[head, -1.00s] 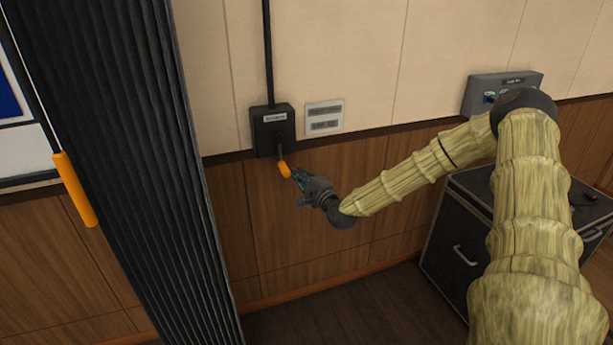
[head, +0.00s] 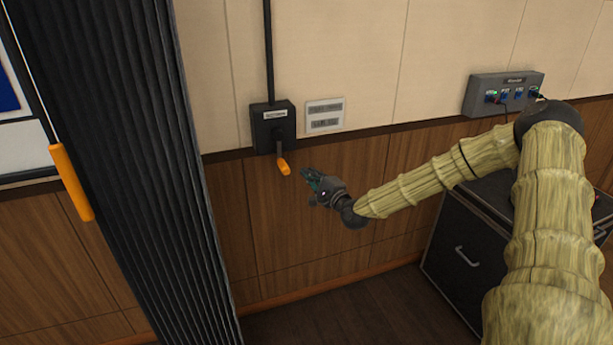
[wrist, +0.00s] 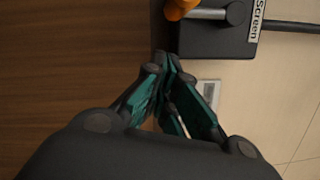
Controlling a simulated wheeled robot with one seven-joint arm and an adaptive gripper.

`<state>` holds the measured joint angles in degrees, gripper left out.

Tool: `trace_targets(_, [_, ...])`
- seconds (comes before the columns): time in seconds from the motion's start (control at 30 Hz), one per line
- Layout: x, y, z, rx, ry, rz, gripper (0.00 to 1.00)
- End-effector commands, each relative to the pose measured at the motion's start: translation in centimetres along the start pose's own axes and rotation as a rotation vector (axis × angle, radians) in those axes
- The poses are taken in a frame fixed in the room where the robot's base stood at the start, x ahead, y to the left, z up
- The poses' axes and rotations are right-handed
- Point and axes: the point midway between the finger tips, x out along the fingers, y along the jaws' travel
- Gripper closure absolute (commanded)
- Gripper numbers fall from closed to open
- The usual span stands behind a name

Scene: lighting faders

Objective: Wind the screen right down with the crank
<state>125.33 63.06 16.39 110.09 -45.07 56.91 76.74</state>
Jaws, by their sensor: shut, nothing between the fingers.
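The crank is a grey arm with an orange handle (head: 283,166) on a black box (head: 273,126) on the wall. In the head view the crank hangs down, its handle at the lower end. The wrist view shows the box (wrist: 214,38) with a label reading "Screen" and the orange handle (wrist: 178,8) at the top edge. My gripper (head: 307,175) is shut and empty, a little to the right of the handle and apart from it. Its fingertips (wrist: 167,58) meet in the wrist view. The screen cannot be made out for certain.
A dark pleated curtain (head: 110,150) hangs on the left, with an orange-handled pull rod (head: 71,182) beside it. A small plate (head: 324,115) is right of the box. A grey socket panel (head: 502,93) and a black case (head: 462,240) are at the right.

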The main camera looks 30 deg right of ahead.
Motion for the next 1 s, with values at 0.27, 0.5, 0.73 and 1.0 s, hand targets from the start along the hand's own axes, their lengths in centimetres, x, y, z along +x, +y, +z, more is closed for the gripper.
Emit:
trace_targets(0.27, [-4.5, -0.5, 0.1, 0.006, 0.002, 0.001, 1.00])
trace_targets(0.5, [-7.8, -0.5, 0.1, 0.003, 0.001, 0.002, 1.00])
trace_targets(0.73, [-9.2, -0.2, 0.0, 0.005, 0.001, 0.001, 1.00])
trace_targets(1.0, [-9.4, 0.1, 0.1, -0.001, -0.002, 0.008, 1.00])
